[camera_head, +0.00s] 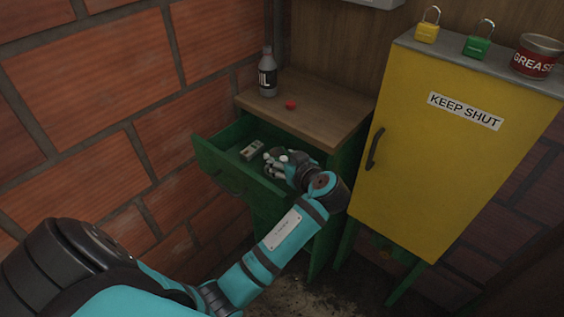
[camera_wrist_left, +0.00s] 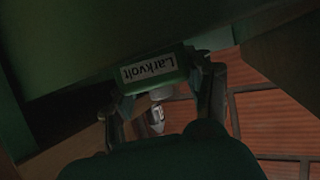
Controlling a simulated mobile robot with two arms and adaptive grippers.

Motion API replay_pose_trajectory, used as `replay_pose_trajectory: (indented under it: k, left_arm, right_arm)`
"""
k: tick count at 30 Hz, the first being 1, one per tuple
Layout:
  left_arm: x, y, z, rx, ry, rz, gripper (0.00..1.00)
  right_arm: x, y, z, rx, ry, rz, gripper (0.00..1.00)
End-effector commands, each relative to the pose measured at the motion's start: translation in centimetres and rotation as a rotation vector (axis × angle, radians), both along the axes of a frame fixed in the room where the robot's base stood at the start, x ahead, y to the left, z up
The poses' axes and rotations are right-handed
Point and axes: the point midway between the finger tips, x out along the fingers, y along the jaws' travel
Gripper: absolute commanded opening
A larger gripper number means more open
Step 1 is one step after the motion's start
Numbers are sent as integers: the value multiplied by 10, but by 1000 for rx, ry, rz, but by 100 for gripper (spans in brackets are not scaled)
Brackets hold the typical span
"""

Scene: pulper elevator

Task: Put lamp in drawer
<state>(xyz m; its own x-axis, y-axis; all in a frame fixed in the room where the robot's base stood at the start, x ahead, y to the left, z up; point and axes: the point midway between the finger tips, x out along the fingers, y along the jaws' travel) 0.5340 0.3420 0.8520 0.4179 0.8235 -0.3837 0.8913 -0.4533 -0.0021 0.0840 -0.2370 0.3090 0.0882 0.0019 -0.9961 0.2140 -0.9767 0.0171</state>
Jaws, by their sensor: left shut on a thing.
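My left gripper (camera_head: 276,163) is over the open green drawer (camera_head: 222,165), near its right side. In the left wrist view, the gripper (camera_wrist_left: 165,105) is shut on the lamp (camera_wrist_left: 153,72), a green body with a white label reading "Larkvolt" and a pale end. In the head view the lamp is mostly hidden by the gripper. I cannot tell whether it touches the drawer floor. My right gripper is not in view.
The wooden cabinet top (camera_head: 320,105) above the drawer holds a dark bottle (camera_head: 267,78) and a small red item (camera_head: 291,104). A yellow cabinet (camera_head: 440,140) stands to the right, with padlocks and a grease tin (camera_head: 537,57) on top. A brick wall is close on the left.

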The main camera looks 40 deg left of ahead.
Motion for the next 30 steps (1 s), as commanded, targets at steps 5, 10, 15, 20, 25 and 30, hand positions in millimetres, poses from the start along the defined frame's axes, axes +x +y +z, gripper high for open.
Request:
replay_pose_trajectory:
  k: [5,10,15,20,25,30]
  left_arm:
    - [0,0,-11,1,-2,-1,13]
    - [0,0,-10,1,-2,-1,13]
    - [0,0,-16,0,-2,-1,13]
    - [0,0,-21,1,-2,-1,13]
    - [0,0,-22,2,-3,-1,13]
    - [0,0,-23,1,-1,-1,62]
  right_arm:
    - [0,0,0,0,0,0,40]
    - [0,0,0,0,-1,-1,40]
    - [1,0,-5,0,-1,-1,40]
    - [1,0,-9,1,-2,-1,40]
    - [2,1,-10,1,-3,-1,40]
    - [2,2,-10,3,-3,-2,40]
